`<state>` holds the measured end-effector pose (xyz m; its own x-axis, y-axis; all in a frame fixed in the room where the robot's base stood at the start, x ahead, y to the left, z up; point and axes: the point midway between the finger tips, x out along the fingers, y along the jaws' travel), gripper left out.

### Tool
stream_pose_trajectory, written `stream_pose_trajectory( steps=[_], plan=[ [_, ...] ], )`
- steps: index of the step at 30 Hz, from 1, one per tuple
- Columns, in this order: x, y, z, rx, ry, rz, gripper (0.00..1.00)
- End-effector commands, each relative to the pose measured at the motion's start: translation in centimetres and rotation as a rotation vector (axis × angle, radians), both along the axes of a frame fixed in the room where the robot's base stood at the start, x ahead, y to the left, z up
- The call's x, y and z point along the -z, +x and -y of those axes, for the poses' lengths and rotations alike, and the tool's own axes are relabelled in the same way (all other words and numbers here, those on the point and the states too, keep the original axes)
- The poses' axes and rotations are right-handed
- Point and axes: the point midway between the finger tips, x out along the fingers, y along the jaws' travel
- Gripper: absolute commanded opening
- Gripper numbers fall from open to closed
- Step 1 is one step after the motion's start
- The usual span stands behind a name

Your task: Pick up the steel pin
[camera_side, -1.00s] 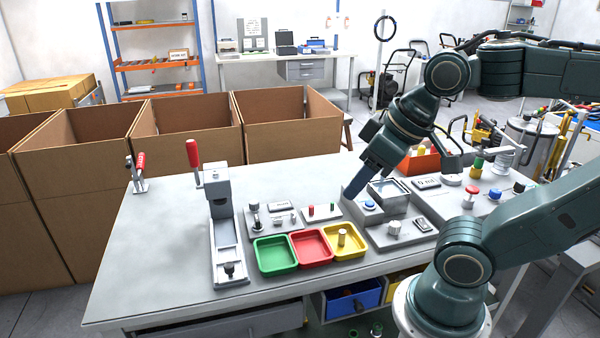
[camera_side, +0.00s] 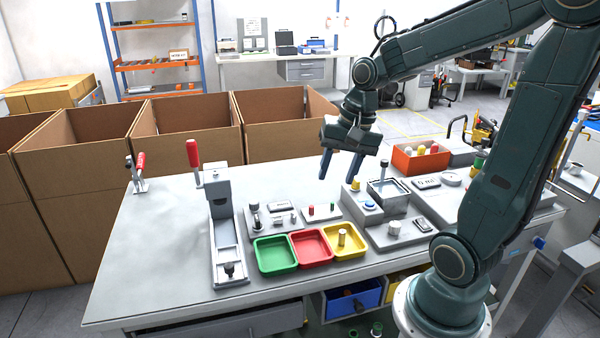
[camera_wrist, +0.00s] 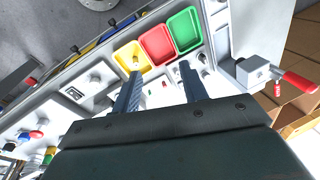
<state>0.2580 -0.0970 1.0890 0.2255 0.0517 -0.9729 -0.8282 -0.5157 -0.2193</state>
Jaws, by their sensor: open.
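A pale metallic pin (camera_side: 341,237) stands upright in the yellow tray (camera_side: 357,251); its colour lies between steel and brass. Small grey metal parts (camera_side: 279,220) sit on the grey plate (camera_side: 262,231) behind the trays; I cannot tell whether one is a steel pin. My gripper (camera_side: 338,176) is open and empty, fingers pointing down, above the bench behind the trays and apart from every part. In the wrist view my gripper (camera_wrist: 160,70) shows two separated fingers, with the yellow tray (camera_wrist: 121,54) near the left finger's tip.
A green tray (camera_side: 275,268) and a red tray (camera_side: 321,259) adjoin the yellow one. A grey press-like fixture (camera_side: 218,195) with a red-handled clamp (camera_side: 193,153) stands left. A grey button box (camera_side: 365,217) stands right of my fingers.

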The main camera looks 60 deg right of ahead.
Motion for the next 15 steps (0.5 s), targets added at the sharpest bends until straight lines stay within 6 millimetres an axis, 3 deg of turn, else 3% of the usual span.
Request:
stream_pose_trajectory(
  steps=[8,15],
  plan=[
    [3.9,0.8,5.5,0.382,0.168,-0.087,0.43],
    [7.6,0.2,10.2,0.712,0.318,-0.153,0.43]
  ],
)
